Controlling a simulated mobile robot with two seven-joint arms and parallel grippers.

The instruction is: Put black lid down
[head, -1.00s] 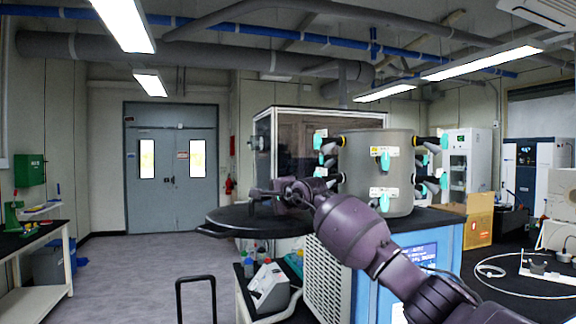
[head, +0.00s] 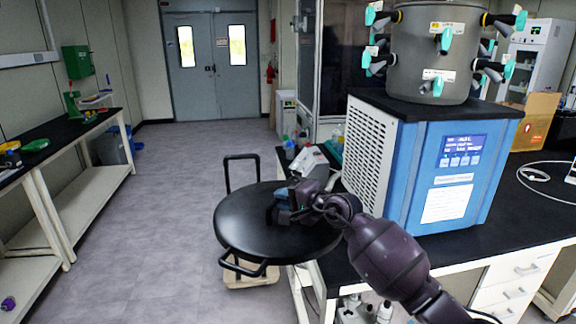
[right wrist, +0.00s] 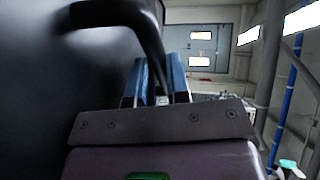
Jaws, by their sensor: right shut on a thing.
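The black lid (head: 262,232) is a wide round disc, held roughly level in the head view, left of the freeze dryer. My right gripper (head: 284,206) is shut on the lid's handle at its right part. In the right wrist view, the blue fingers (right wrist: 160,80) close around a black handle bar (right wrist: 125,14), and the dark lid surface (right wrist: 45,90) fills the left side. The freeze dryer (head: 425,165) is a blue box with a grey drum (head: 432,50) on top. My left gripper is not in view.
A cart with a black push handle (head: 241,158) stands under and behind the lid. The black-topped bench (head: 470,240) carries the freeze dryer at right. Another bench (head: 60,135) stands along the left wall. The grey floor (head: 170,190) between is open.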

